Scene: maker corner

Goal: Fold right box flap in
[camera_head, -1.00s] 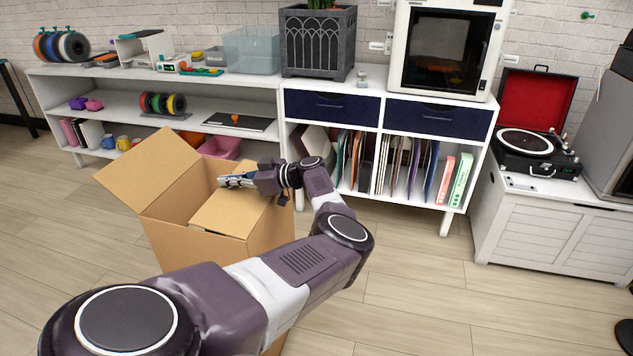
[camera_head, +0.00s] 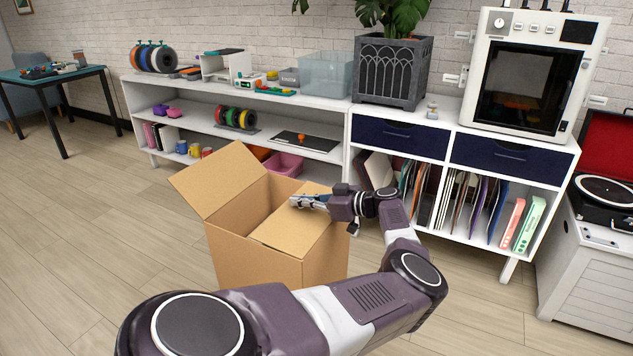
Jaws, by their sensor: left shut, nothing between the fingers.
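An open cardboard box (camera_head: 258,266) stands in front of the shelves. Its left flap (camera_head: 222,178) sticks up and outward to the left. Its right flap (camera_head: 291,231) lies folded inward over the right part of the opening, sloping slightly. My left gripper (camera_head: 299,202) is shut and empty, at the upper edge of the right flap; whether it touches the flap is hard to tell. My left arm passes in front of the box's lower right. The right gripper is not in view.
A white shelf unit (camera_head: 190,133) with spools, bins and mugs stands behind the box. A white cabinet (camera_head: 506,270) with blue drawers and records is at the right, close behind my arm. The wood floor (camera_head: 90,235) is clear at the left.

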